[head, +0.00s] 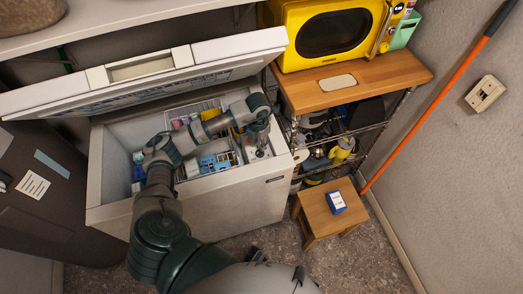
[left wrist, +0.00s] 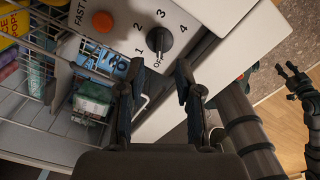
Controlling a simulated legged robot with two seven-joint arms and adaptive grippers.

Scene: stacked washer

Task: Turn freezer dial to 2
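The freezer dial (left wrist: 160,39) is a dark round knob on the white panel inside the freezer, with 1, 2, 3, 4 and OFF printed around it. Its ridge seems to point toward OFF, but I cannot be sure. My left gripper (left wrist: 161,72) is open and empty, its two fingertips just short of the dial and apart from it. In the head view my left gripper (head: 262,146) reaches down into the right end of the open chest freezer (head: 245,207), and the dial is hidden there.
An orange round button (left wrist: 103,21) sits beside the dial. Wire baskets (left wrist: 35,75) with food packs are close on the left. The raised freezer lid (head: 150,75) stands behind. A wooden stool (head: 320,212) with a small blue box is to the right.

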